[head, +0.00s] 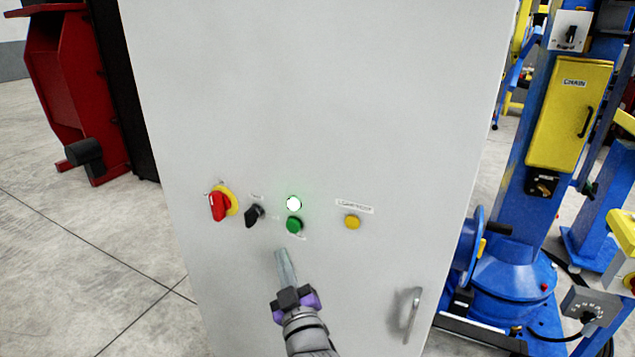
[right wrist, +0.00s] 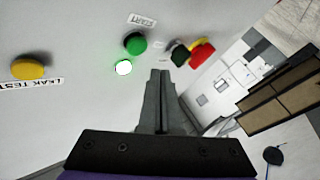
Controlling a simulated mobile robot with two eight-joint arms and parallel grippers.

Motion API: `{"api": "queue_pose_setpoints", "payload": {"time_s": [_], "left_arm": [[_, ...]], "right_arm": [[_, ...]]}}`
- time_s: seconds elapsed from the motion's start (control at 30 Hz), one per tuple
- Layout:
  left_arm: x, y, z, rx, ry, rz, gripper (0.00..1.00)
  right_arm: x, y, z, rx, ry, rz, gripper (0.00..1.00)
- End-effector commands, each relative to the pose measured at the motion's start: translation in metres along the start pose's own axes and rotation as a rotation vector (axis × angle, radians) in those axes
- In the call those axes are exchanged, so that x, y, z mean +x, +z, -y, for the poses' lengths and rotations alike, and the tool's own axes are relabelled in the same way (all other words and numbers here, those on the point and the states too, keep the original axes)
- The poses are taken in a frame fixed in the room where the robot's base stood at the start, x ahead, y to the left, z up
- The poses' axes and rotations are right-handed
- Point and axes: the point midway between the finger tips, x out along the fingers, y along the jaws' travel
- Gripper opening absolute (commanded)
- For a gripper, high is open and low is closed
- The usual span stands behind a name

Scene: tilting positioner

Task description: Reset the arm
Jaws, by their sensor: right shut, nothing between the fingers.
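My right gripper (head: 284,254) is shut and empty, in front of the grey-white cabinet, its tips just below the green button (head: 294,225) in the head view. In the right wrist view its closed fingers (right wrist: 160,75) point towards the panel, and I cannot tell whether they touch it. A lamp (head: 293,204) glows white-green above the green button. The green button (right wrist: 134,43) has a START label beside it in the wrist view. My left gripper is in neither view.
The cabinet (head: 320,100) also carries a red-and-yellow rotary switch (head: 219,206), a black selector (head: 254,215), a yellow button (head: 352,222) and a door handle (head: 411,315). A blue machine with a yellow CHAIN box (head: 568,115) stands right. Open floor (head: 80,260) lies left.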

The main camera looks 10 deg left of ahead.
Motion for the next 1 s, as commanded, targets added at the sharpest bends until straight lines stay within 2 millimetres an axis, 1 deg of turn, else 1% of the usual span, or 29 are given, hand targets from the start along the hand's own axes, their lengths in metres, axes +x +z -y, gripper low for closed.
{"api": "queue_pose_setpoints", "payload": {"time_s": [0.03, 0.07, 0.17, 0.2, 0.27, 0.3, 0.37, 0.4, 0.47, 0.5, 0.6, 0.7, 0.8, 0.9, 1.0], "left_arm": [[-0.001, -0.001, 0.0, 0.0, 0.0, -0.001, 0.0], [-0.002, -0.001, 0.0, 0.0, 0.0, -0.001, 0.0], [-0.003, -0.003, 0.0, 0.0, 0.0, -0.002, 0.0], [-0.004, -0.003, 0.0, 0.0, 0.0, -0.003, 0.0], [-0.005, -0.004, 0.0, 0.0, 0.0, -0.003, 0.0], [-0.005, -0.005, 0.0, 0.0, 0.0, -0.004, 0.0], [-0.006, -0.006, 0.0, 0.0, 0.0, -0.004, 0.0], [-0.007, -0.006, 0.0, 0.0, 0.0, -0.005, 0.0], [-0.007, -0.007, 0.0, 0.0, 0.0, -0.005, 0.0], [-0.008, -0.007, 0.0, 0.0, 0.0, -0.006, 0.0], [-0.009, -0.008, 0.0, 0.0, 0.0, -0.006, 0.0], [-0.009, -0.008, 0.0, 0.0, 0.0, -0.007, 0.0], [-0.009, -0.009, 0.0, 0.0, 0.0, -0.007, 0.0], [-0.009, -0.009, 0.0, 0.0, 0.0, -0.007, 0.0], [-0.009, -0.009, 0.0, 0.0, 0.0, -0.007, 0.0]], "right_arm": [[-0.011, 0.012, -0.015, 0.017, -0.026, 0.061, 0.0], [-0.02, 0.021, -0.022, 0.033, -0.048, 0.106, 0.0], [-0.06, 0.056, -0.047, 0.107, -0.108, 0.298, 0.0], [-0.081, 0.072, -0.056, 0.142, -0.124, 0.385, 0.0], [-0.116, 0.095, -0.069, 0.197, -0.133, 0.521, 0.0], [-0.142, 0.11, -0.076, 0.235, -0.132, 0.615, 0.0], [-0.182, 0.131, -0.085, 0.295, -0.117, 0.752, 0.0], [-0.21, 0.143, -0.089, 0.334, -0.1, 0.841, 0.0], [-0.249, 0.158, -0.095, 0.389, -0.067, 0.964, 0.0], [-0.274, 0.167, -0.097, 0.425, -0.042, 1.039, 0.0], [-0.326, 0.181, -0.1, 0.498, 0.024, 1.193, 0.0], [-0.362, 0.189, -0.1, 0.548, 0.076, 1.296, 0.0], [-0.38, 0.192, -0.1, 0.572, 0.105, 1.349, 0.0], [-0.385, 0.193, -0.099, 0.581, 0.114, 1.366, 0.0], [-0.385, 0.193, -0.099, 0.581, 0.113, 1.365, 0.0]]}}
